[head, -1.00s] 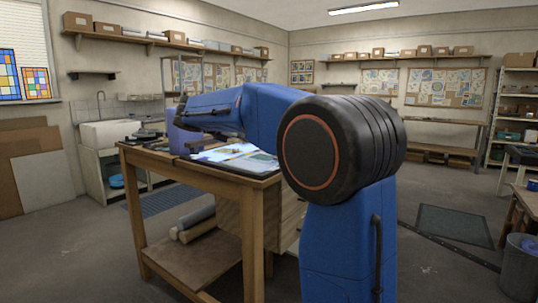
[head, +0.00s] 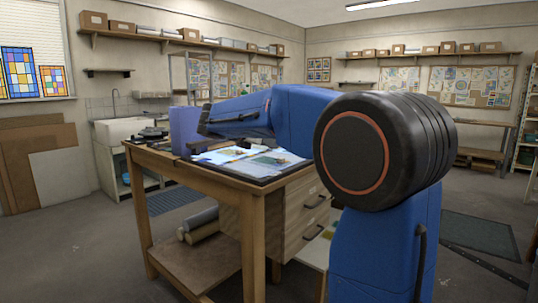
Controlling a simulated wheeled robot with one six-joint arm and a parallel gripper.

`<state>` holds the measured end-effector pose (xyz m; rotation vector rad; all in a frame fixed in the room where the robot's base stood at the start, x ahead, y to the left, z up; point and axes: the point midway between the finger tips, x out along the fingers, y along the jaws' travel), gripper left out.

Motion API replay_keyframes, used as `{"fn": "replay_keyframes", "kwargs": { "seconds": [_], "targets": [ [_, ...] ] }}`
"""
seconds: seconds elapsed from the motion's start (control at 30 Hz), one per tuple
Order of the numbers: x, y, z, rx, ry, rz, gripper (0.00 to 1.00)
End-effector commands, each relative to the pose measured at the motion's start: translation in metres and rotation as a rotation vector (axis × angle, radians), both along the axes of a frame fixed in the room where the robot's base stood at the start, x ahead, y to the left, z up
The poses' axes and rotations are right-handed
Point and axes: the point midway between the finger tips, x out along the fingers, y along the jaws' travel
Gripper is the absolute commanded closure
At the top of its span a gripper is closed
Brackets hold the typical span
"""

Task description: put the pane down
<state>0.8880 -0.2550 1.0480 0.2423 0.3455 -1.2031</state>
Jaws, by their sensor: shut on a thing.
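A blue-violet pane (head: 185,128) stands upright above the far left part of the wooden worktable (head: 205,182). My blue arm reaches left over the table, and my gripper (head: 205,122) is at the pane's right edge, shut on it. The fingers are small and dark, and their grip is hard to make out. Whether the pane's lower edge touches the tabletop cannot be told from here.
Papers with a coloured design (head: 250,158) lie on the near right part of the tabletop. Dark items (head: 150,133) lie at its far left. A sink (head: 122,130) stands behind. Drawers (head: 305,212) are under the table's right side.

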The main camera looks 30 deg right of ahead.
Motion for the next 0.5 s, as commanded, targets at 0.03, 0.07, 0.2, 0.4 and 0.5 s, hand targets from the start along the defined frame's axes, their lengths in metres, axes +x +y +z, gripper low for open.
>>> {"fn": "replay_keyframes", "kwargs": {
  "seconds": [0.03,0.07,0.2,0.4,0.5],
  "targets": [
    [0.000,0.000,-0.006,0.000,0.002,0.000,1.00],
    [0.000,0.000,-0.010,0.000,0.002,0.000,1.00],
    [0.000,0.000,-0.029,0.000,0.003,0.000,1.00],
    [0.000,0.000,-0.036,0.000,0.000,0.000,1.00],
    [0.000,0.000,-0.036,0.000,0.000,0.000,1.00]
  ]
}}
